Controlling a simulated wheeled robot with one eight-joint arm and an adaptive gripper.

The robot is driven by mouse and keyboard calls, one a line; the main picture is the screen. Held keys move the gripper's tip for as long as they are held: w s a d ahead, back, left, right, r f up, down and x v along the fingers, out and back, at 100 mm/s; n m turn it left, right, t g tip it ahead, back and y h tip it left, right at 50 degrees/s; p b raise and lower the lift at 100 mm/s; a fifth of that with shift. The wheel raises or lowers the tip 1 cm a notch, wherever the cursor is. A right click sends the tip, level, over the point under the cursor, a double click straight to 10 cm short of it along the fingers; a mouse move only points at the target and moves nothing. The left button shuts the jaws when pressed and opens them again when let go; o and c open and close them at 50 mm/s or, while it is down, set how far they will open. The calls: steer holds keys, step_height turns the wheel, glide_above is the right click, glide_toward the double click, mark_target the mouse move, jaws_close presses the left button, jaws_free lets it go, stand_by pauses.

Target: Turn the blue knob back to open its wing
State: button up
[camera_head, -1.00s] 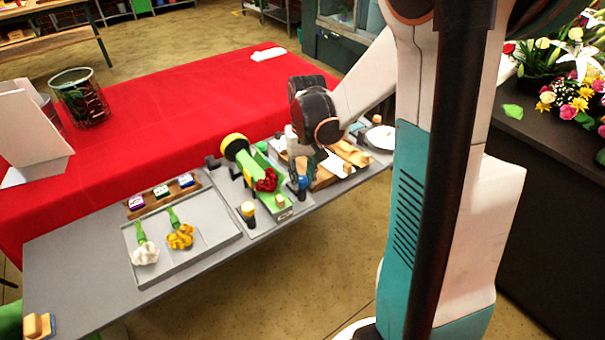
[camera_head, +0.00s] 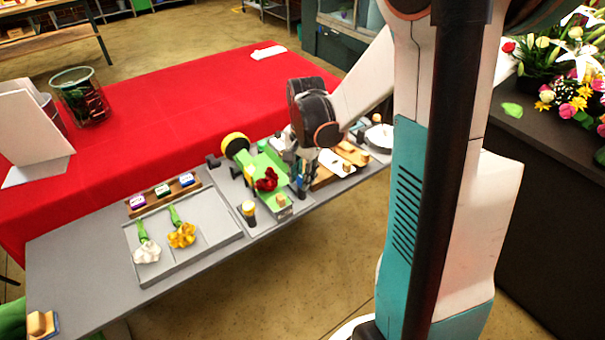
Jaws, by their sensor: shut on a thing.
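The blue knob (camera_head: 301,182) stands at the right side of the green bouquet fixture (camera_head: 276,201), on the grey table. My gripper (camera_head: 302,172) reaches down from above and is shut on the blue knob; its fingers hide most of it. A red flower (camera_head: 266,180) lies in the green fixture. A second knob, with a pale yellow top and dark body (camera_head: 249,209), stands at the fixture's left side. The wings are small here, and their exact angles cannot be told.
A grey tray (camera_head: 190,258) with a white flower (camera_head: 147,252) and a yellow flower (camera_head: 182,236) lies to the left. A yellow-ended roll (camera_head: 235,144) stands behind the fixture. Wooden pieces (camera_head: 350,153) lie close on the right. The red table (camera_head: 190,112) behind is mostly clear.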

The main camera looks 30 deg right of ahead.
steer(key=shift+m, duration=0.7)
steer(key=o, duration=1.1)
steer(key=r, duration=1.2)
steer(key=shift+s, duration=0.25)
